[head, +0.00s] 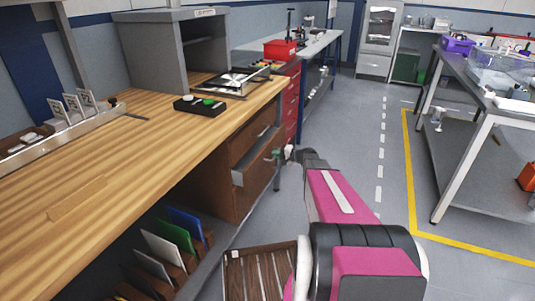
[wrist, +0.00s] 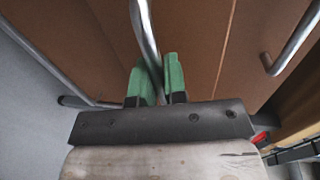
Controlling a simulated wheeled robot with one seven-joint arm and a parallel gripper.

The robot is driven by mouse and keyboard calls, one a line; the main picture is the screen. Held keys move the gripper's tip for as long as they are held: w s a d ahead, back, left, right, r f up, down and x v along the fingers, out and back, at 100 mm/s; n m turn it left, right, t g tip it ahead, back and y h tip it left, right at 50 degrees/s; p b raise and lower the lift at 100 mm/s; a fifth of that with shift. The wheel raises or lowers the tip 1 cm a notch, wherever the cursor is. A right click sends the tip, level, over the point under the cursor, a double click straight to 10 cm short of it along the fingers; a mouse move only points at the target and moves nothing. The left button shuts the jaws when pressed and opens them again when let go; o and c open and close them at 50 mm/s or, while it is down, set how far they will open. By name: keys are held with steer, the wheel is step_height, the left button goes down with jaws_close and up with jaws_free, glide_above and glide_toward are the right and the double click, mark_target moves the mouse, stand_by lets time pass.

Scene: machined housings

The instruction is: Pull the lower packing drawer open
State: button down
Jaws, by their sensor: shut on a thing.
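The lower packing drawer (head: 257,174) is in the brown cabinet under the right end of the wooden bench in the head view. It stands partly open: its front juts out from the cabinet and a strip of its grey inside shows. My gripper (head: 277,155) reaches its front from the right. In the wrist view my gripper's green fingers (wrist: 155,82) are closed around a metal bar handle (wrist: 146,35) on the brown drawer front (wrist: 110,50). The upper drawer (head: 252,141) above looks shut, with its own bar handle.
The wooden bench top (head: 120,165) overhangs the cabinet. A slatted wooden surface (head: 262,274) lies low in front, left of my arm. A red cabinet (head: 291,100) stands beyond the drawers. Open grey floor (head: 345,135) lies to the right, before a metal table (head: 470,130) inside a yellow line.

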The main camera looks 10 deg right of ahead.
steer(key=f+v, duration=0.2)
steer(key=v, duration=1.2)
steer(key=d+f+v, duration=0.1)
steer(key=f+v, duration=0.2)
steer(key=v, duration=1.1)
steer(key=shift+s+f, duration=0.2)
steer(key=shift+f, duration=0.1)
steer(key=c, duration=1.2)
jaws_free()
steer(key=shift+d, duration=0.1)
steer(key=v, duration=1)
steer(key=shift+s+d, duration=0.2)
steer(key=shift+d, duration=0.1)
steer(key=shift+r, duration=0.1)
